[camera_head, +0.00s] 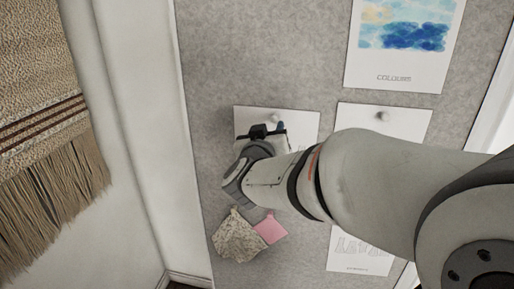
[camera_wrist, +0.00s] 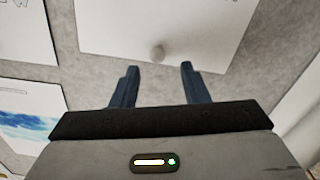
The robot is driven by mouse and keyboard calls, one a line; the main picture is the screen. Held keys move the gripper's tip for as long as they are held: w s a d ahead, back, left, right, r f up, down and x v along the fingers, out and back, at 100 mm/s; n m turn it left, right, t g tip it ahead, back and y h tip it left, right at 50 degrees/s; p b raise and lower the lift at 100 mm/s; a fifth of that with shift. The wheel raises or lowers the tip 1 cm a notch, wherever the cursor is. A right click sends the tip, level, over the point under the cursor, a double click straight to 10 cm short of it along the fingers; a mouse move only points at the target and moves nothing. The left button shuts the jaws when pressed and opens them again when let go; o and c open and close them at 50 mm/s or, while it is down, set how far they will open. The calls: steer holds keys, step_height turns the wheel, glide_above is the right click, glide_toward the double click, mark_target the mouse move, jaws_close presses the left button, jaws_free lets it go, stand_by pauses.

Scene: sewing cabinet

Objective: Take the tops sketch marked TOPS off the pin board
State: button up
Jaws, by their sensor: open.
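A white sheet (camera_head: 298,121) hangs on the grey pin board (camera_head: 225,60), held by a pale round pin (camera_head: 275,118) near its top edge. My arm hides most of it, and no TOPS marking is readable on it. My gripper (camera_head: 280,128) is in front of this sheet, just below the pin. In the wrist view the two blue fingers of my gripper (camera_wrist: 157,66) are spread apart and empty. The pin (camera_wrist: 158,52) shows just beyond and between the fingertips, on the sheet (camera_wrist: 120,25). I cannot tell whether the fingers touch the sheet.
A second pinned sheet (camera_head: 400,122) hangs to the right, with a blue watercolour sheet (camera_head: 400,60) above it. A line-drawing sheet (camera_head: 345,262) is lower down. A patterned swatch (camera_head: 238,238) and a pink swatch (camera_head: 271,229) hang below my gripper. A fringed woven hanging (camera_head: 45,130) is at left.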

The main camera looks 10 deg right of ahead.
mark_target(274, 122)
steer(key=p+x, duration=0.1)
steer(key=x, duration=0.4)
steer(key=shift+w+d+f, duration=0.1)
steer(key=shift+w+d, duration=0.15)
steer(key=shift+d, duration=0.05)
steer(key=c, duration=0.9)
